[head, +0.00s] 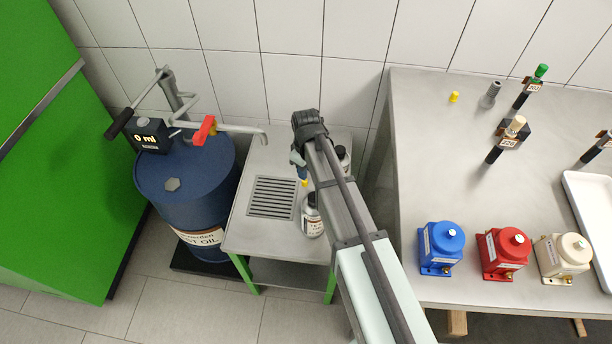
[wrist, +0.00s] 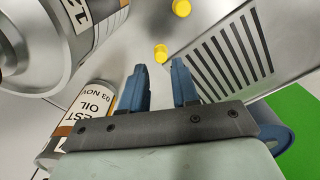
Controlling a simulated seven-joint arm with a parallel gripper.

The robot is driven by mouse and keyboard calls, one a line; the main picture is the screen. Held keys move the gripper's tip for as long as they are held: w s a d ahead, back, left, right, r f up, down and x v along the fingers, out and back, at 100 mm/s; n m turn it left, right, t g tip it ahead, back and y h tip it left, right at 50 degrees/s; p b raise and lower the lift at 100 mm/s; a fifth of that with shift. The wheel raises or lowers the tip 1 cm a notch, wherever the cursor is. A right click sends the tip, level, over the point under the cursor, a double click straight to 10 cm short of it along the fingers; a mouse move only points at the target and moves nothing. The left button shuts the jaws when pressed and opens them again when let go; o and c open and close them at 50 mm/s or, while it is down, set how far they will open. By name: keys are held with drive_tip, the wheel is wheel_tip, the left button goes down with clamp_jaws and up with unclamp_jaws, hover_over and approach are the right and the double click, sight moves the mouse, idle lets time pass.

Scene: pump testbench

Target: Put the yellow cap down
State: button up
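My gripper (wrist: 160,68) is open, with its blue fingers apart and nothing touching them. In the head view, my gripper (head: 300,160) hangs over the small steel table (head: 255,238). In the wrist view, one yellow cap (wrist: 161,53) shows just past the fingertips, in line with the gap, beside the grate's corner. A second yellow cap (wrist: 181,8) is farther off at the top edge. In the head view, a yellow cap (head: 304,183) shows just below the fingers; I cannot tell which of the two it is. Another yellow piece (head: 454,97) stands on the large bench.
A labelled bottle (head: 312,222) stands right of the grate (head: 273,198), and another bottle (head: 343,158) is partly behind my arm. The blue oil drum (head: 185,190) with its pump is left. Blue, red and cream pumps (head: 441,248) stand on the bench at right.

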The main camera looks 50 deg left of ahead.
wheel_tip(320, 180, up, 6)
drive_tip(key=shift+r, duration=0.2)
